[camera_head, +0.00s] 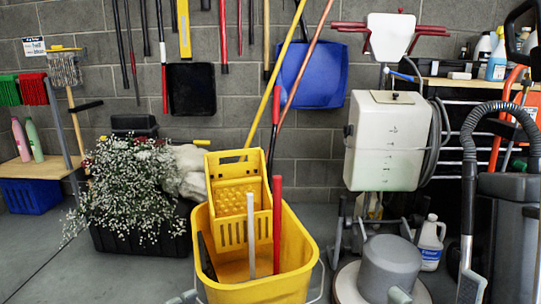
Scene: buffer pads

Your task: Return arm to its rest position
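Neither of my grippers shows clearly in the head view. A small grey part (183,297) juts in at the bottom edge, left of the yellow bucket. Another grey part with a greenish tip (398,295) shows at the bottom edge right of centre. I cannot tell whether these belong to my arms. No fingertips and no held object are visible.
A yellow mop bucket (222,288) with upright handles stands close in front at centre. A grey floor machine (388,265) is to its right, by a white jug (431,243). A vacuum (508,235) stands at right. Flowers (135,190) fill a planter at left. The left-front floor is clear.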

